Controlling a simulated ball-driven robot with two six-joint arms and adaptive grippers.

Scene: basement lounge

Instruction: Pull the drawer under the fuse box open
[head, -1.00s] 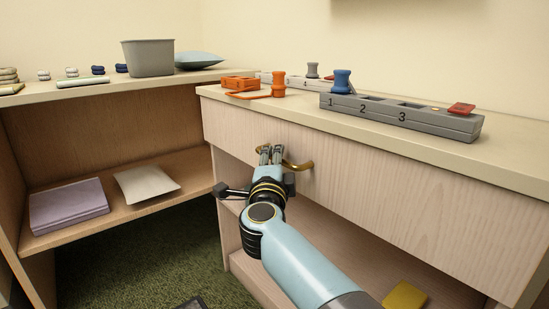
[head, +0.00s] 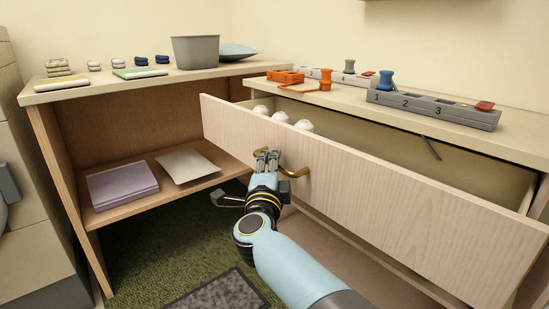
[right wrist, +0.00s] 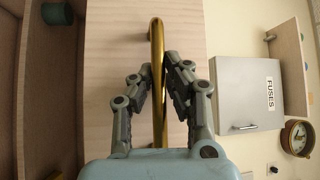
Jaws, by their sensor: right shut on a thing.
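The wide pale wood drawer (head: 370,205) stands open under the counter, its front well clear of the cabinet and its inside showing from above. Its brass handle (head: 296,172) also shows in the right wrist view (right wrist: 156,45). My right gripper (head: 267,156) is shut on the handle; in the right wrist view its fingers (right wrist: 160,85) close around the brass bar. The grey fuse box, labelled FUSES (right wrist: 247,92), is on the wall in the right wrist view. My left gripper is not in view.
Inside the drawer are white bulb-like things (head: 280,117) and a thin dark rod (head: 432,148). On the counter stand a numbered grey block (head: 440,112) and an orange item (head: 285,76). A shelf unit (head: 70,95) stands left. Green carpet (head: 150,250) is open below.

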